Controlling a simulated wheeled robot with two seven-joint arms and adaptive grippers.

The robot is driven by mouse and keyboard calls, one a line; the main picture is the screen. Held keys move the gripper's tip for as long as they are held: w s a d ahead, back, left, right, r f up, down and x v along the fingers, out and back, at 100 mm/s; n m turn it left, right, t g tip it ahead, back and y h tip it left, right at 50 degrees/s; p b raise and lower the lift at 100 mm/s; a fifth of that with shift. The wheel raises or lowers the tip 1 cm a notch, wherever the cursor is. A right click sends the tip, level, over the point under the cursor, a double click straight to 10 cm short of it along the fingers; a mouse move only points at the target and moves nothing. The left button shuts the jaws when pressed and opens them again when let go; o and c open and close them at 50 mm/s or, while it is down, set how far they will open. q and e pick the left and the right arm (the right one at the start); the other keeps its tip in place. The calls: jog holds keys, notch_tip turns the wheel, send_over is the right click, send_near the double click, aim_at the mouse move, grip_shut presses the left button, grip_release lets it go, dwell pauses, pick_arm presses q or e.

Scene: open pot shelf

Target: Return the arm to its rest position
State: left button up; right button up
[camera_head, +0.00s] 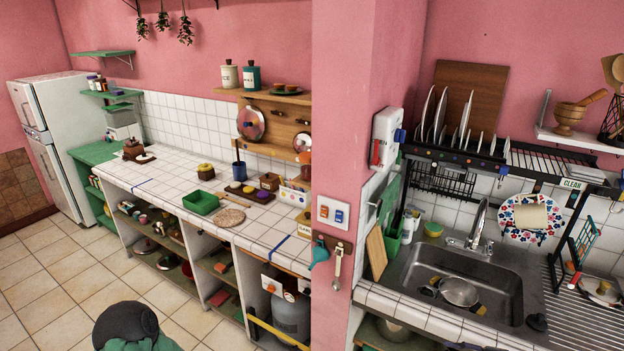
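Neither of my grippers shows in the head view, and no fingertips can be seen. No object is seen held. A metal pot (459,292) sits in the steel sink (508,290) at the right. Open shelves (203,272) under the white tiled counter (175,188) hold pots, lids and small items, partly in shadow.
A pink wall corner (340,100) juts out between the counter and the sink. A dish rack (455,153) with plates is above the sink. A white fridge (58,140) stands at the far left. The tiled floor (60,280) at lower left is clear.

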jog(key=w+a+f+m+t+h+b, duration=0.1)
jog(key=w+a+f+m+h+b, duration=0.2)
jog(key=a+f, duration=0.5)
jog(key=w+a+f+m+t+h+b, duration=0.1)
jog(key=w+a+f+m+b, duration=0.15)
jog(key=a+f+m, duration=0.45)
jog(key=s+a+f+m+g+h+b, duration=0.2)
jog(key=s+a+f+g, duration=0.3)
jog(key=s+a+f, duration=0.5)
pick_arm(q)
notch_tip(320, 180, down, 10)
jog(key=b, duration=0.2)
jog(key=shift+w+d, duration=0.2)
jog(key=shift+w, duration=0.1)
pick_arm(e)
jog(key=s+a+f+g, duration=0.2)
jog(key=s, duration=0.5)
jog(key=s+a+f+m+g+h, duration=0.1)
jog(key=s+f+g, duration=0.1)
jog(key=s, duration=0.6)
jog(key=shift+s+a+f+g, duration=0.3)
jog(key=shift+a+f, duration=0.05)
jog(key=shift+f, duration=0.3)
